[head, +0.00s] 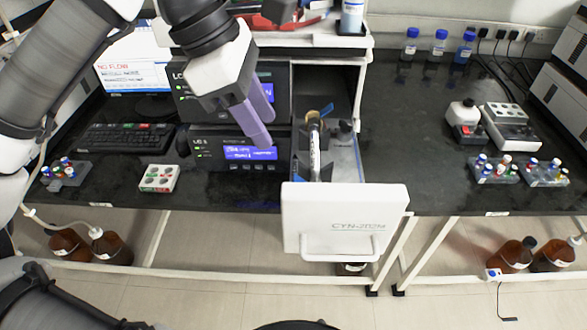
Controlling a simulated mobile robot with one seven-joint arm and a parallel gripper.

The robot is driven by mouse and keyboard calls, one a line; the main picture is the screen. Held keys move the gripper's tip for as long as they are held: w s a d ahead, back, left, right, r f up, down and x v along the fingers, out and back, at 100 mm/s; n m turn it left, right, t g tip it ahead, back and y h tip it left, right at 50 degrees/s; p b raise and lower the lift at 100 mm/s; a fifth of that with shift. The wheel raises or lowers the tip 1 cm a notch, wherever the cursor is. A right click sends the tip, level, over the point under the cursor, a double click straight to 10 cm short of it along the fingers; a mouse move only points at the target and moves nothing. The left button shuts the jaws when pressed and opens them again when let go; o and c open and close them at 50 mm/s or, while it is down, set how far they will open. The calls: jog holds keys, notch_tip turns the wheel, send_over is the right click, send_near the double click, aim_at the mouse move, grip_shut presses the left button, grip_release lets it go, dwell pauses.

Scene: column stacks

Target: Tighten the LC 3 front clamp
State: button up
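The LC 3 unit (236,152) is the lower of two stacked dark instruments, with a lit blue screen. A tan clamp-like ring (319,113) is at the column's far end. A dark knob (346,127) is beside it. The front clamp is too small to make out clearly. My gripper (267,132), with purple fingers, hangs in front of the instruments, left of the column and apart from it. Its finger gap is unclear.
A keyboard (125,138) and a tray of caps (159,178) are left on the dark bench. Vial racks (495,169), small devices (505,125) and blue-capped bottles (438,44) are right. The drawer front juts past the bench edge.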

aim_at(297, 179)
jog(key=p+x, duration=0.1)
jog(key=x, duration=1)
jog(key=shift+d+f+p, duration=0.2)
jog(key=shift+p, duration=0.2)
jog(key=shift+c, duration=0.3)
grip_shut()
